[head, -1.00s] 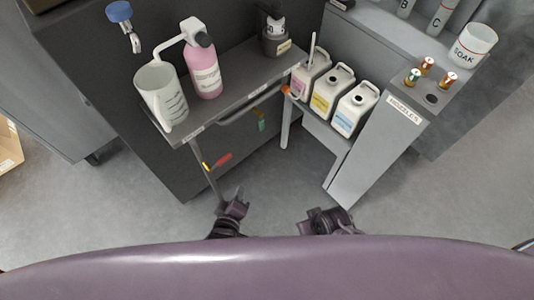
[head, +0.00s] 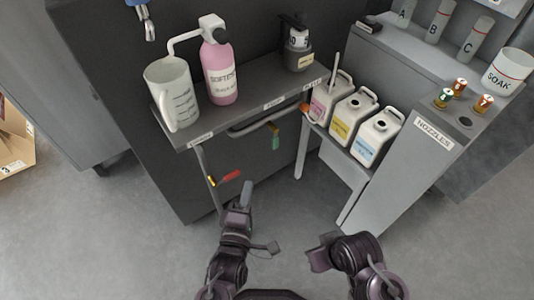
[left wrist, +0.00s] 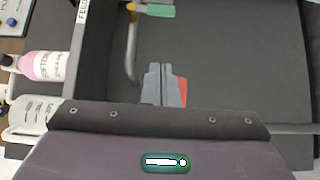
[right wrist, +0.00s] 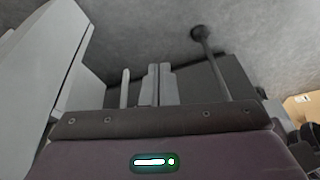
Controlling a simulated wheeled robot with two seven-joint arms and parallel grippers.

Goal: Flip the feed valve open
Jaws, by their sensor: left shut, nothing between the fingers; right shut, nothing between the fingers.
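Two lever handles show under the front of the grey shelf (head: 262,88). One is red with a yellow end (head: 231,175) at the left, the other is green (head: 276,142) and hangs from the curved pipe. The shelf-edge labels are too small to read surely, so I cannot tell which lever is the feed valve. My left gripper (head: 246,189) is shut and empty, just below and right of the red lever. In the left wrist view the red lever (left wrist: 183,92) is partly hidden behind the fingers, and the green lever (left wrist: 160,11) is at the top. My right gripper (head: 314,258) is shut and empty, low and apart from both levers.
A beaker (head: 171,92), a pink bottle (head: 219,72) and a dark bottle (head: 298,48) stand on the shelf. Several white jugs (head: 373,138) stand on a lower stand beside the nozzles cabinet (head: 405,160). The floor in front is clear.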

